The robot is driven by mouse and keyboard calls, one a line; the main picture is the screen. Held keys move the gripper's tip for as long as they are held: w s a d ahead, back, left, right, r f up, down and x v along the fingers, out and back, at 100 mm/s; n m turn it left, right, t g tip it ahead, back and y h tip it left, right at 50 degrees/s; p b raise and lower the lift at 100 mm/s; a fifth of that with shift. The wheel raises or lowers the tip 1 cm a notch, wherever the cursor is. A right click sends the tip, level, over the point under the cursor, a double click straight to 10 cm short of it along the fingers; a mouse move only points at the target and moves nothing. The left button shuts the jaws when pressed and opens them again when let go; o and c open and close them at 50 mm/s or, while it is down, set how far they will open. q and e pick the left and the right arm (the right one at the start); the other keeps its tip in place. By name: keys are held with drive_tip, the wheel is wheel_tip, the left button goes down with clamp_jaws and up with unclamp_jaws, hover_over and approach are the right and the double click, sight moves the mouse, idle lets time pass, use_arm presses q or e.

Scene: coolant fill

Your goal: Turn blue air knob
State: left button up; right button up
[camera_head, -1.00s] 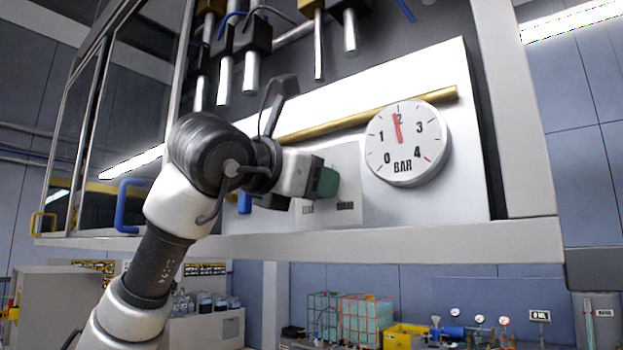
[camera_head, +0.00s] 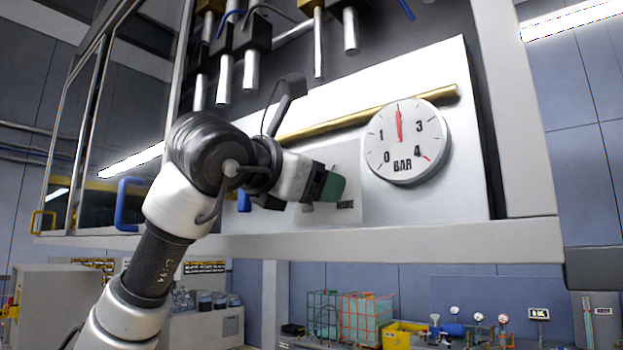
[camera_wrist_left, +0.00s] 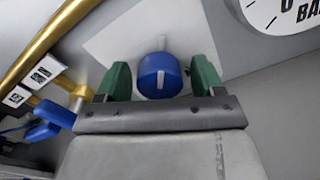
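The blue air knob (camera_wrist_left: 160,76) shows in the left wrist view, a round blue cap with a white line, in front of a pale plate on the panel. In the head view it is hidden behind my left gripper. My left gripper (camera_head: 326,186) is at the panel, left of and below the gauge. In the left wrist view its two green fingers (camera_wrist_left: 160,82) are apart, one on each side of the knob, with a gap on both sides. The round pressure gauge (camera_head: 405,143) has its red needle straight up, over the 2. My right gripper is not in view.
A brass pipe (camera_head: 375,117) runs across the panel above my gripper. A frame beam (camera_head: 400,240) runs below the panel. A blue handle (camera_head: 130,205) is at the left. A blue lever (camera_wrist_left: 48,120) is left of my fingers in the wrist view.

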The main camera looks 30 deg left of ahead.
use_arm(q)
drive_tip(key=shift+s+f+b, duration=0.1)
drive_tip(key=shift+s+b, duration=0.35)
drive_tip(key=shift+s, duration=0.1)
drive_tip(key=s+b, duration=0.1)
drive_tip(key=s, duration=0.2)
drive_tip(key=s+b, duration=0.1)
drive_tip(key=s, duration=0.2)
drive_tip(key=s+b, duration=0.2)
drive_tip(key=s, duration=0.1)
drive_tip(key=shift+s+a, duration=0.4)
